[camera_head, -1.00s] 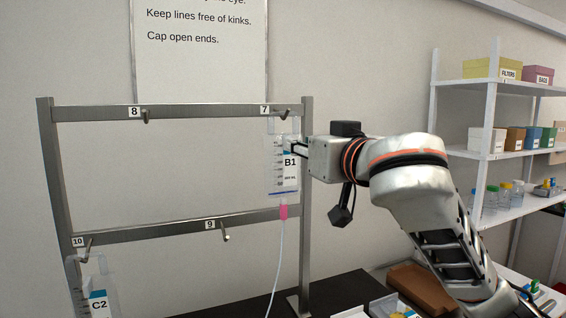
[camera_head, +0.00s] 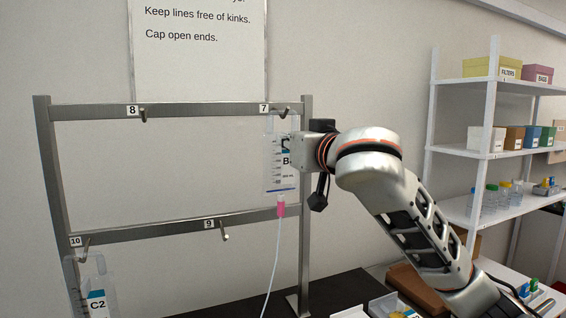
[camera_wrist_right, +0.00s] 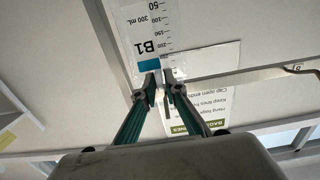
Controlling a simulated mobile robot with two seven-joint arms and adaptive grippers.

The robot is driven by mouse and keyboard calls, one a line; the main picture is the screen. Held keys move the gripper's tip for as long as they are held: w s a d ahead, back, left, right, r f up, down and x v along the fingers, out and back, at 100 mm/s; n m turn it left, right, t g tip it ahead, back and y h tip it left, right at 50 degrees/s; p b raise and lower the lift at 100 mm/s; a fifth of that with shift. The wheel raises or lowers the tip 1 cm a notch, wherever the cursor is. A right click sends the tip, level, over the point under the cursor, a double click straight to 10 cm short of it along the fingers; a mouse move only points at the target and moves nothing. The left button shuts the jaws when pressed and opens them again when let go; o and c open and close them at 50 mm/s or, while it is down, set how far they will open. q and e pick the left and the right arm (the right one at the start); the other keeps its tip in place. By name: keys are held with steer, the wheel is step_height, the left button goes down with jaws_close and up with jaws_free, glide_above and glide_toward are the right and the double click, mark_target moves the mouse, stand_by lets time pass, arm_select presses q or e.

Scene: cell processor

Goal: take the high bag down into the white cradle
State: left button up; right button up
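The clear bag labelled B1 (camera_head: 281,178) hangs upright under hook 7 (camera_head: 284,112) at the rack's upper right. A pink connector (camera_head: 281,210) and a pale tube hang from it. My right gripper (camera_wrist_right: 161,83) is at the bag's upper part, its wrist covering the label's right side in the head view. In the wrist view the fingertips are close together by the edge of the bag (camera_wrist_right: 150,35). A narrow gap shows between them, and I cannot tell whether they grip. The bag's hold on the hook is unclear. My left gripper and the white cradle are not identifiable here.
The metal rack (camera_head: 180,110) also carries empty hooks 8 (camera_head: 144,117) and 9 (camera_head: 225,236). Bag C2 (camera_head: 97,295) hangs at lower left by hook 10. White shelves (camera_head: 500,150) with boxes and bottles stand at right. A brown tray (camera_head: 420,287) lies below my right arm.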

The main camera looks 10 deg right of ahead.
jaws_close()
steer(key=shift+s+r, duration=0.25)
steer(key=shift+r, duration=0.4)
steer(key=shift+s+d, duration=0.1)
steer(key=shift+s+d+r, duration=0.1)
steer(key=shift+s+r, duration=0.55)
steer(key=shift+s, duration=0.1)
